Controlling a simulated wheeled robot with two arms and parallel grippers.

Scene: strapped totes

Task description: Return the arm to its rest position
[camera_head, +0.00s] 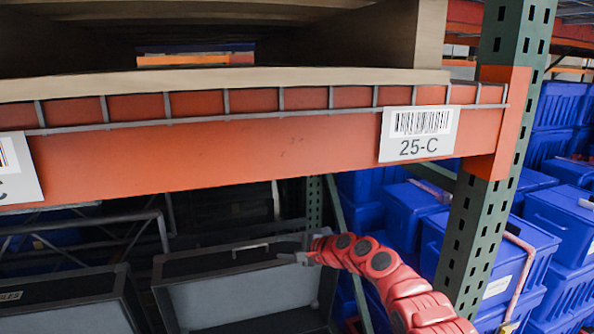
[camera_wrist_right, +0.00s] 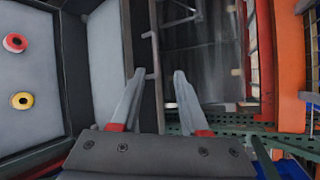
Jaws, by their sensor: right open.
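My right arm is red and reaches in from the lower right in the head view. Its right gripper (camera_head: 296,250) is at the upper right edge of a dark-framed grey case (camera_head: 160,290), under the orange shelf beam. In the right wrist view the two grey fingers of the right gripper (camera_wrist_right: 160,78) are apart, with nothing held between them. A dark case edge with a bar-like handle (camera_wrist_right: 150,50) lies just beyond the left finger; I cannot tell whether they touch. My left gripper is not in view.
An orange beam (camera_head: 290,146) with a 25-C label (camera_head: 420,134) runs above the arm. A green perforated post (camera_head: 497,150) stands close to the arm's right. Blue totes (camera_head: 505,255) are stacked beyond it. Another dark case (camera_head: 70,300) is at lower left.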

